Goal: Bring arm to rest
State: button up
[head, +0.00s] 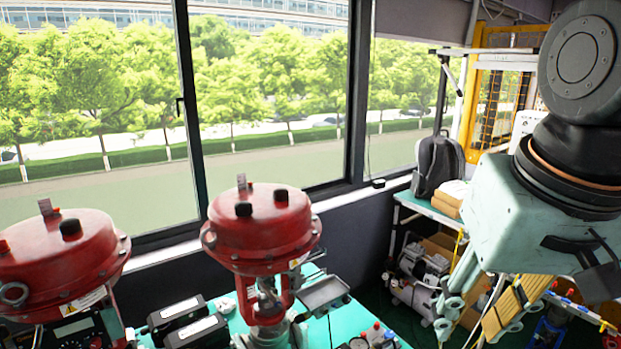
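Part of my arm fills the right edge of the head view, with a dark grey round joint (580,60) above a pale teal block (525,215). The arm hangs to the right of the workbench, apart from the two red valve actuators in the picture. I see nothing held.
A red valve actuator (262,228) stands on the teal bench (318,335); another (60,262) stands at left. Black boxes (190,325) and a grey tray (325,294) are near them. A backpack (438,165) sits on a shelf by the window. A yellow fence (495,100) stands behind.

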jog(key=s+n, duration=0.1)
jog(key=s, duration=0.7)
jog(key=shift+r+t, duration=0.15)
jog(key=shift+t, duration=0.15)
jog(key=shift+w, duration=0.1)
dwell(1.1)
